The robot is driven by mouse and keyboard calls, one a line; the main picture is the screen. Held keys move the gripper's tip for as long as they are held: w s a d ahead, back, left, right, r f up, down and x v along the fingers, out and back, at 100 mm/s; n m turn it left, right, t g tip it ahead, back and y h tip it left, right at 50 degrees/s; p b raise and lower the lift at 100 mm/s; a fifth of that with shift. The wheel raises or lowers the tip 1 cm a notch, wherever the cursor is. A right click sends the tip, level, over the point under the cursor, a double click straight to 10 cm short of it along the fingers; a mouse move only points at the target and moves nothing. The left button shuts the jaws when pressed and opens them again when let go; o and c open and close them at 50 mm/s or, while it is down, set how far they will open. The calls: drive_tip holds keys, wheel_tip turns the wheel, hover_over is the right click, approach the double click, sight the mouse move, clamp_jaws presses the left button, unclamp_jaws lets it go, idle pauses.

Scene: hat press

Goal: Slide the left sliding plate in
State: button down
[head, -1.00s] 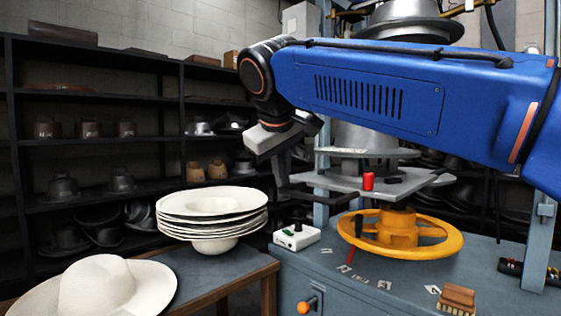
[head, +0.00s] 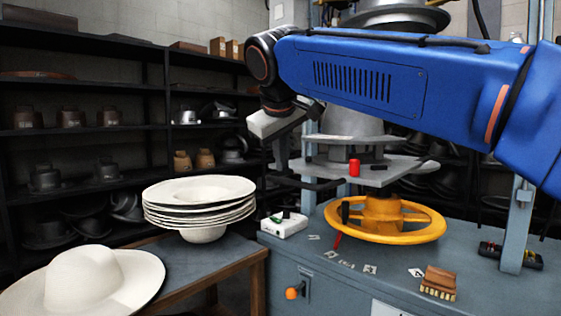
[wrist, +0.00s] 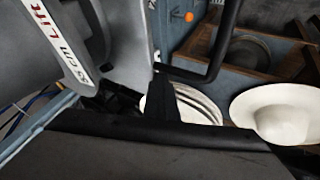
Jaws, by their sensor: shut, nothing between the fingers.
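The grey sliding plate (head: 400,172) sits at the press, above the yellow handwheel, with a red knob on top. A black bar handle (head: 318,185) sticks out at its left end. In the wrist view the black handle (wrist: 205,77) bends across the upper middle, beside a grey plate surface (wrist: 128,45). My gripper (head: 282,166) points down at the left end of the plate, close to the handle. Its dark fingers (wrist: 163,85) are shut and empty. I cannot tell whether they touch the handle or plate.
The yellow handwheel (head: 385,219) stands on the bench below the plate. A white control box (head: 283,225) is at the bench's left edge. Stacked white hats (head: 199,200) stand on a side table to the left, with another hat (head: 85,282) in front. Dark shelves fill the back.

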drive_tip(key=w+d, duration=1.8)
drive_tip(key=d, duration=0.1)
drive_tip(key=shift+w, duration=0.25)
drive_tip(key=shift+w+d, duration=0.25)
drive_tip(key=shift+d, duration=0.05)
drive_tip(key=shift+r, duration=0.1)
